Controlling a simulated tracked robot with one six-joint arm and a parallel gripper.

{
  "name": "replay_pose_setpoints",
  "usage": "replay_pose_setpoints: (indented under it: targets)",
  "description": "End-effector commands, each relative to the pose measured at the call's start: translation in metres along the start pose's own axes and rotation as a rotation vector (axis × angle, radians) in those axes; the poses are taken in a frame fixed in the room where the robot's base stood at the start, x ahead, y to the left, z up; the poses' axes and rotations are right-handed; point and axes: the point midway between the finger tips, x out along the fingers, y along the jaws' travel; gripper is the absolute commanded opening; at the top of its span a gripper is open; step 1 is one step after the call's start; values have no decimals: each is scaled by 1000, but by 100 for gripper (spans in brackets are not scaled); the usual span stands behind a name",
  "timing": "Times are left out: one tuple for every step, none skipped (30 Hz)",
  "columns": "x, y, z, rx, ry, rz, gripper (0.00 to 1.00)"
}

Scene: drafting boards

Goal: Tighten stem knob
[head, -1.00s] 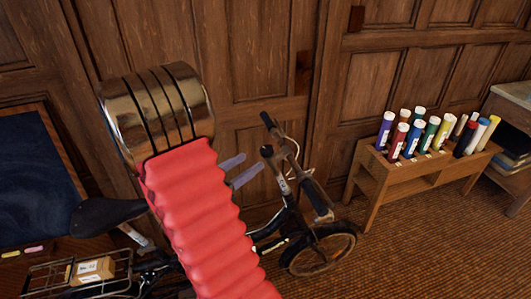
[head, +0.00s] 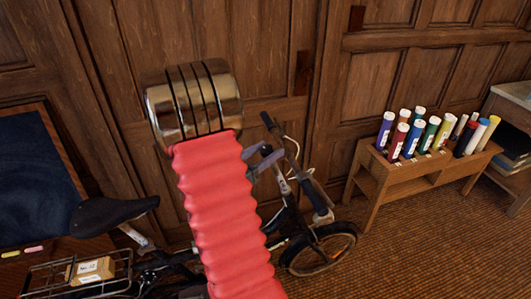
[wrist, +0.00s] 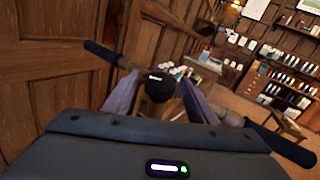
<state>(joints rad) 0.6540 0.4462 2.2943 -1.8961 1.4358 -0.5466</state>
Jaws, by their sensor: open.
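The stem knob (wrist: 158,87) is a dark round cap on the bicycle's stem. In the wrist view it sits between the two purple-grey fingers of my gripper (wrist: 160,98), with a finger to each side. The fingers are apart, and I cannot tell whether either touches it. In the head view my gripper (head: 268,158) is at the handlebar stem, and its fingers overlap the knob. The handlebar has a dark left grip (wrist: 104,52) and a dark right grip (wrist: 287,147) in the wrist view.
The bicycle's saddle (head: 112,214) and a rear rack with a box (head: 92,268) are at lower left. A wooden stand (head: 405,172) with several coloured tubes is at right. Panelled wall is close behind. Carpet is clear at lower right.

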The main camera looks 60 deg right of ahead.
Motion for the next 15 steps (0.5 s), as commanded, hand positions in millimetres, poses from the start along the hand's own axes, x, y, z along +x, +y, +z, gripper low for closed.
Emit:
replay_pose_setpoints:
  targets:
    - [0, 0, 0, 0, 0, 0, 53]
    - [0, 0, 0, 0, 0, 0, 53]
    - [0, 0, 0, 0, 0, 0, 53]
    - [0, 0, 0, 0, 0, 0, 53]
    - [0, 0, 0, 0, 0, 0, 51]
    - [0, 0, 0, 0, 0, 0, 48]
    - [0, 0, 0, 0, 0, 0, 46]
    - [0, 0, 0, 0, 0, 0, 44]
    - [0, 0, 0, 0, 0, 0, 41]
    - [0, 0, 0, 0, 0, 0, 39]
    - [0, 0, 0, 0, 0, 0, 36]
    - [0, 0, 0, 0, 0, 0, 34]
    - [0, 0, 0, 0, 0, 0, 32]
    - [0, 0, 0, 0, 0, 0, 29]
    - [0, 0, 0, 0, 0, 0, 27]
